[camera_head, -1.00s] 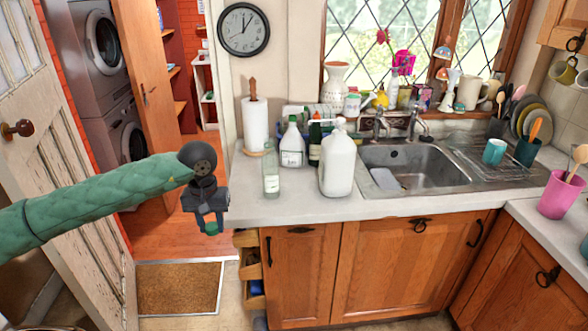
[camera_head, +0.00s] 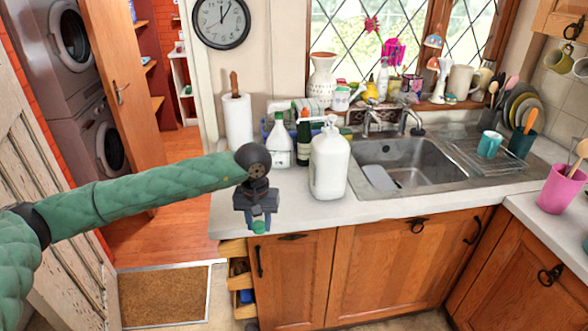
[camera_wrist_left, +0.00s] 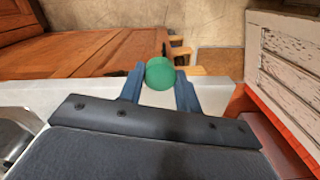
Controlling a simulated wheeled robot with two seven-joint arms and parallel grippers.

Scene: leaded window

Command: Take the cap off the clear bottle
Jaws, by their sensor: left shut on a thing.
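A round green cap (camera_head: 259,228) is held between the fingertips of my left gripper (camera_head: 258,222), in front of the counter's left end. The left wrist view shows the same green cap (camera_wrist_left: 160,73) between the two blue fingers, with no bottle below it. The clear bottle cannot be seen now; my left arm and wrist cover the part of the counter where it stood in the earlier frame. My right gripper is not in view.
A white jug (camera_head: 329,163), a white spray bottle (camera_head: 280,148) and a dark green bottle (camera_head: 303,145) stand on the counter (camera_head: 375,207) near my left wrist. The sink (camera_head: 405,165) is to their right. Open drawers (camera_head: 237,270) stick out below the gripper.

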